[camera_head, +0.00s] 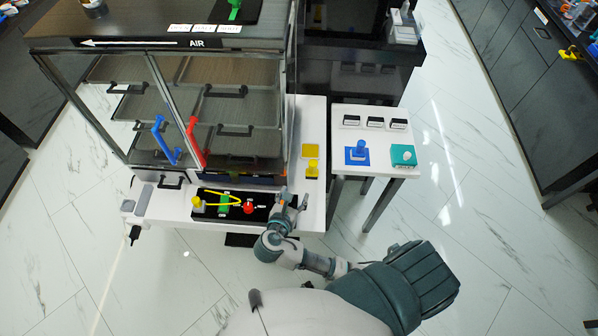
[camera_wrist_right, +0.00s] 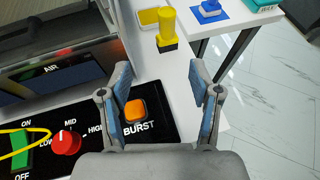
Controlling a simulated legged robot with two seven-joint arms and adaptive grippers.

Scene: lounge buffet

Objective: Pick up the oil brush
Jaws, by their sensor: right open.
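A yellow upright piece with a dark base (camera_wrist_right: 168,28) stands on the white counter in the right wrist view, and it also shows in the head view (camera_head: 312,168). It may be the oil brush, but I cannot tell for certain. My right gripper (camera_head: 292,199) is over the right end of the black control panel. In the right wrist view my right gripper (camera_wrist_right: 160,73) is open and empty. The yellow piece is apart from it, beyond the fingertips. My left gripper is not in view.
The panel (camera_head: 265,213) has a green switch (camera_wrist_right: 21,148), a red knob (camera_wrist_right: 67,142) and an orange button (camera_wrist_right: 135,111). A yellow square (camera_head: 310,151) lies behind the yellow piece. A glass cabinet (camera_head: 225,75) stands left. A white side table (camera_head: 375,130) holds blue and teal items.

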